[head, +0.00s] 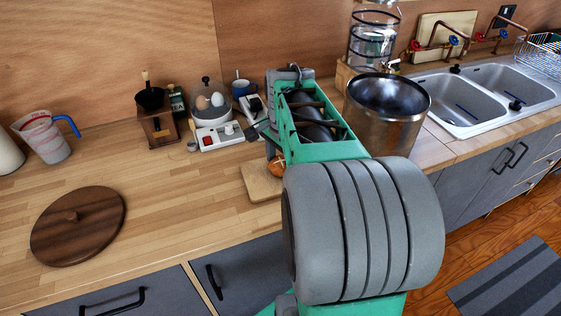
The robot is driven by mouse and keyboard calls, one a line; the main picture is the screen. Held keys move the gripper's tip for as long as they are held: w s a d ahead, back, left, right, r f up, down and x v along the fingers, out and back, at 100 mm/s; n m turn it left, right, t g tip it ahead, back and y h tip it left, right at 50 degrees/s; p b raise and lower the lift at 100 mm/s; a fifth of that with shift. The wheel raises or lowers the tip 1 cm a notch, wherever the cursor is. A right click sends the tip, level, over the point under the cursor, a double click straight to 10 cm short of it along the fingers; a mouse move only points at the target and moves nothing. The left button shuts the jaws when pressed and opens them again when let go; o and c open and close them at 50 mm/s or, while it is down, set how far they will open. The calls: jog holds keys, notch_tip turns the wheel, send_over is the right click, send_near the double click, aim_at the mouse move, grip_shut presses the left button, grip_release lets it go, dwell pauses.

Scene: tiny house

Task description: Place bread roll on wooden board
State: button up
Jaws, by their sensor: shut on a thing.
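The bread roll (276,167) is brown, with a lighter mark on top. It shows in the head view just below my gripper (271,152), which is shut on it. My arm hides most of the gripper and part of the roll. The light wooden board (259,187) lies flat on the counter, its right part hidden behind my arm. The roll appears over the board's upper right part. I cannot tell whether it touches the board.
A round dark wooden lid (78,225) lies at left. An egg cooker (211,110), a coffee grinder (157,125) and a measuring jug (43,136) stand behind. A large metal pot (387,110) is right of my arm, before the sink (465,98). The counter left of the board is clear.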

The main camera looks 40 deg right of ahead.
jog(key=shift+f, duration=0.1)
jog(key=shift+f, duration=0.15)
jog(key=o, duration=1.4)
jog(key=shift+c, duration=0.2)
notch_tip(320, 180, up, 12)
jog(key=s, duration=0.2)
jog(key=shift+a, duration=0.45)
